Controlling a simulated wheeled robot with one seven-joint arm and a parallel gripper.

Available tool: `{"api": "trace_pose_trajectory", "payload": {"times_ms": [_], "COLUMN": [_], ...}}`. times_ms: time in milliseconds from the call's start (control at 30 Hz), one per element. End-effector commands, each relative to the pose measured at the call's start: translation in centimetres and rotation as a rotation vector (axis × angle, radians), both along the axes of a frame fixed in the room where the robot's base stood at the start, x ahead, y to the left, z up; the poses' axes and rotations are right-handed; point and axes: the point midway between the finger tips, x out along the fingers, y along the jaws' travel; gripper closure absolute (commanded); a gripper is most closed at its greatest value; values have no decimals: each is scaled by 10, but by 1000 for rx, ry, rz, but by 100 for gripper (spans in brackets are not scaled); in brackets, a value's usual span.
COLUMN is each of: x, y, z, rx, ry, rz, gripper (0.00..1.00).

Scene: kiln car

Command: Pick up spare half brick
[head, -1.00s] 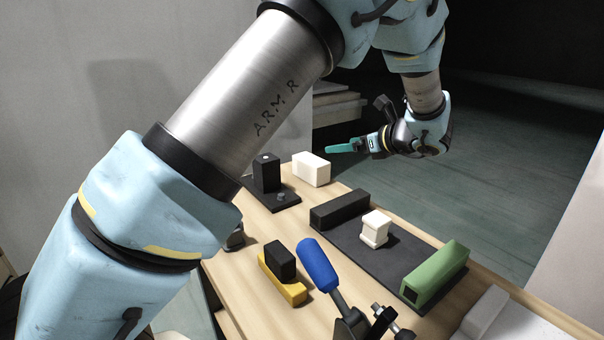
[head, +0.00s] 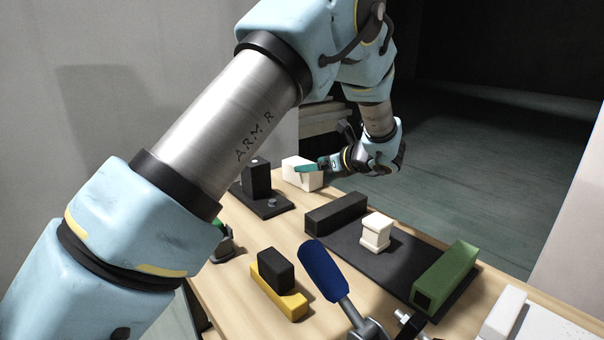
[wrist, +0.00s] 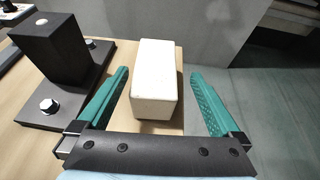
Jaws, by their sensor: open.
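The spare half brick looks to be the cream-white block (head: 302,174) at the far end of the wooden table in the head view. In the wrist view the white block (wrist: 154,80) lies ahead, between the lines of the two green fingers. My gripper (wrist: 160,80) is open and empty, with one finger on each side of the block's near part. In the head view my gripper (head: 312,169) is at the block's right side, and a green finger overlaps it in the picture. I cannot tell whether a finger touches it.
A black post on a bolted plate (wrist: 52,55) stands close left of the block. A dark mat (head: 340,243) holds a black bar, a small white stack (head: 376,231) and a green block (head: 446,275). A blue-handled tool (head: 322,270) is nearer. Open floor lies right of the table.

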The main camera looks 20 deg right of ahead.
Motion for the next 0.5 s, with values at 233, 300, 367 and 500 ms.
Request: {"api": "trace_pose_trajectory", "payload": {"times_ms": [233, 300, 367, 500], "x": [20, 29, 35, 40], "y": [14, 18, 20, 20], "z": [-15, -19, -23, -25], "rx": [3, 0, 1, -1], "ry": [2, 0, 0, 1], "rz": [3, 3, 3, -1], "gripper": [0, 0, 0, 0]}}
